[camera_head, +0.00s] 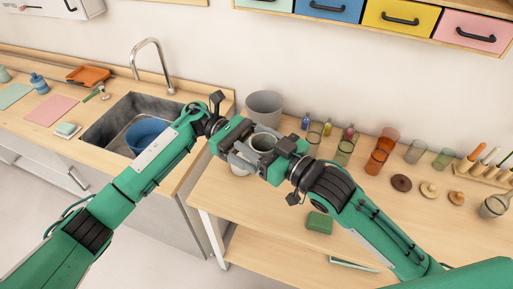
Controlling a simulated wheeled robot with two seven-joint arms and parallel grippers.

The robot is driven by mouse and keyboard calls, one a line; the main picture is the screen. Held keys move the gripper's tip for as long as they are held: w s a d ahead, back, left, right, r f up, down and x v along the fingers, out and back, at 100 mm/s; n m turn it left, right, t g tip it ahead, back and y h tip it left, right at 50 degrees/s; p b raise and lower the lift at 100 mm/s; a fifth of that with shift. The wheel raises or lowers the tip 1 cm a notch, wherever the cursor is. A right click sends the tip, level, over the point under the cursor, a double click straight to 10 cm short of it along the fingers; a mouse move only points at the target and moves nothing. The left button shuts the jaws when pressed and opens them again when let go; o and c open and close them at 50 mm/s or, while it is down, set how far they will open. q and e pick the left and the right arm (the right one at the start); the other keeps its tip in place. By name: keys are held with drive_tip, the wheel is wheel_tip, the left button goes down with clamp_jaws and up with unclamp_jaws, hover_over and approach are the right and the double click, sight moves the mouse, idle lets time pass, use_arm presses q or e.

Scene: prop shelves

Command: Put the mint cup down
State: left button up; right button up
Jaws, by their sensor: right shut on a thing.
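The mint cup (263,142) is near the middle of the view, upright, with a pale rim and a dark inside. My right gripper (268,150) is shut on it, its arm coming in from the right. My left gripper (242,152) is close beside the cup on its left, and the two grippers nearly meet. Whether the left fingers touch the cup or are open is hard to see. Much of the cup's side is hidden by the grippers. Both are in front of the wooden table (235,200); the cup's height above it is unclear.
A grey bucket (264,103) stands behind the grippers. Coloured glasses (388,140) and small bottles line the table's back. A green block (319,222) lies near the front edge. A sink (105,125) with a blue bowl (147,135) is left. The table's front middle is mostly clear.

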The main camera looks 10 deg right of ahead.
use_arm(q)
drive_tip(key=c, duration=1)
drive_tip(key=shift+c, duration=0.2)
use_arm(e)
drive_tip(key=o, duration=1.1)
drive_tip(key=shift+o, duration=0.2)
